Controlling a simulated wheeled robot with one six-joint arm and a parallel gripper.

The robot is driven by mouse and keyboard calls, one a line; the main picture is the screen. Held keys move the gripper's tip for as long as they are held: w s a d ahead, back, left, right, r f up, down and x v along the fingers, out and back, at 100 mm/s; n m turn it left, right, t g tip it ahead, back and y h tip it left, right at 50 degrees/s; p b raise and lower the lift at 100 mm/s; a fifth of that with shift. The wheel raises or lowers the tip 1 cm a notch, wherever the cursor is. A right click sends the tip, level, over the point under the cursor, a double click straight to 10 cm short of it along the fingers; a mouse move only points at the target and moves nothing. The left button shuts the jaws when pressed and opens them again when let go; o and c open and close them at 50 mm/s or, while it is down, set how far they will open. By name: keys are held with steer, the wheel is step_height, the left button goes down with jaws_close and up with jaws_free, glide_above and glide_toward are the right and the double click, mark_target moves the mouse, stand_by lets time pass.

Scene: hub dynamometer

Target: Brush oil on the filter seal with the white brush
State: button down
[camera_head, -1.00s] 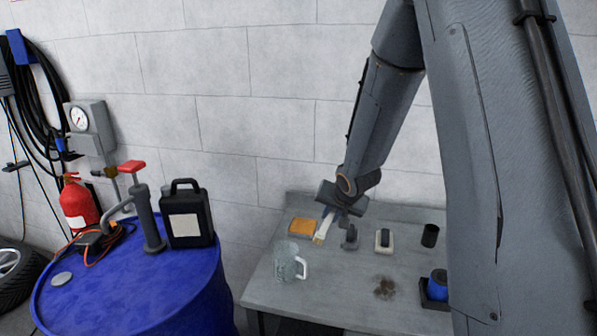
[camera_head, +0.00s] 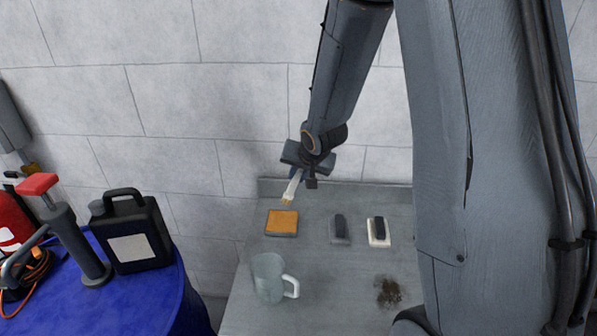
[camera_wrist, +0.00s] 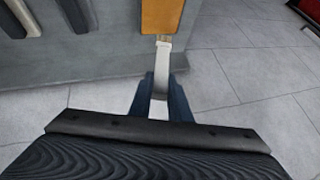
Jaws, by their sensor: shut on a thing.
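The white brush (camera_head: 292,187) is held in my gripper (camera_head: 303,178), tilted, with its pale yellowish bristles pointing down and left. The bristle end is above the back left of the grey bench (camera_head: 330,270), near an orange pad (camera_head: 282,222). In the wrist view, my gripper (camera_wrist: 160,97) is shut on the brush (camera_wrist: 162,62), whose tip points toward the orange pad (camera_wrist: 162,14). I cannot tell whether the tip touches the pad. No filter or seal shows in either view now.
A clear jug (camera_head: 268,278) stands front left on the bench. A blue drum (camera_head: 150,300) with a black canister (camera_head: 130,232) stands left.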

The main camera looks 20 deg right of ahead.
mark_target(292, 195)
steer(key=shift+w+a+f+b, duration=0.1)
steer(key=shift+a+f+b, duration=0.55)
steer(key=shift+a, duration=0.05)
step_height(292, 195, down, 4)
steer(key=b, duration=0.5)
steer(key=shift+f, duration=0.15)
steer(key=shift+f+b, duration=0.4)
steer(key=shift+f, duration=0.25)
stand_by(1.7)
steer(key=shift+r, duration=0.1)
step_height(292, 195, up, 7)
steer(key=p, duration=0.8)
steer(key=shift+p, duration=0.4)
steer(key=shift+d, duration=0.1)
stand_by(0.4)
